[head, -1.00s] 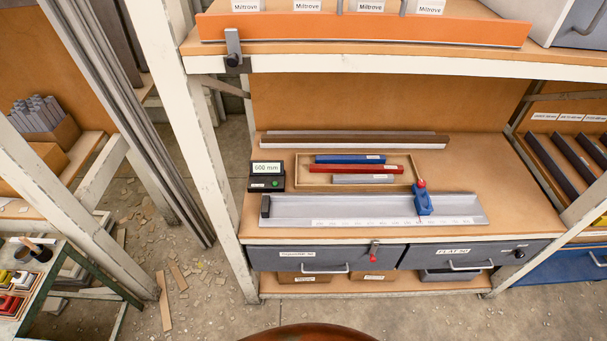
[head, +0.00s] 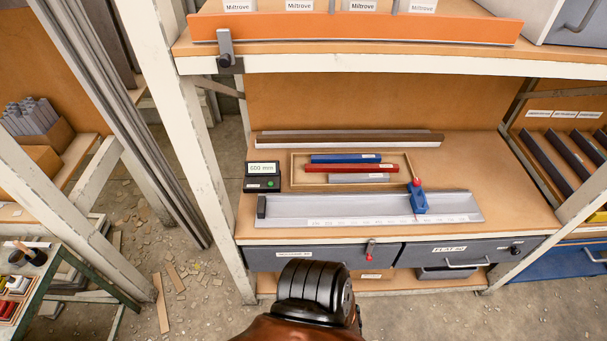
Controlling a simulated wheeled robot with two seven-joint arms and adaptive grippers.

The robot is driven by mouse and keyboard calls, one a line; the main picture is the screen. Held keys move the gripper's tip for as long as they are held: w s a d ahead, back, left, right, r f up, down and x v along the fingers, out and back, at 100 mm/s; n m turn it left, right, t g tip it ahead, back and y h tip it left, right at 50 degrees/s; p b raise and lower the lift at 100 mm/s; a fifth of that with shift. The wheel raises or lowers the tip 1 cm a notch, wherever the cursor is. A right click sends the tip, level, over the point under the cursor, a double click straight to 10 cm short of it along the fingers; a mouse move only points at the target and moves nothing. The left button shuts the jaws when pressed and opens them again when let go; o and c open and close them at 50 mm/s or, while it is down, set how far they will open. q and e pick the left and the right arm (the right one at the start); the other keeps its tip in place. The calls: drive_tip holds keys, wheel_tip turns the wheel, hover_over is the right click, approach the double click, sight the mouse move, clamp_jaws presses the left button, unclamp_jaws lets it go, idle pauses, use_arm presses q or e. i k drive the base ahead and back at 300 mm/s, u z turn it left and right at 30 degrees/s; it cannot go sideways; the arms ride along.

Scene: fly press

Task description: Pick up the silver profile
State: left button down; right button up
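A short silver-grey profile (head: 358,178) lies in a shallow wooden tray (head: 298,181) on the workbench shelf, in the head view. A red profile (head: 345,168) lies just behind it in the tray, and a blue profile (head: 345,159) behind that. A brown bar (head: 350,138) lies at the back of the shelf with a pale strip beside it. Neither of my grippers shows its fingers. A black and reddish-brown part of mine fills the bottom middle, in front of the drawers.
A grey measuring rail (head: 360,206) with a blue slider (head: 418,199) lies along the shelf front. A display reading 600 mm (head: 263,177) stands left of the tray. Drawers (head: 450,253) are below, an upper shelf (head: 400,62) above. Bare wood lies to the tray's right.

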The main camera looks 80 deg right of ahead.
sight(372, 177)
drive_tip(key=u, duration=0.2)
drive_tip(key=k, duration=1.55)
drive_tip(key=z, duration=0.5)
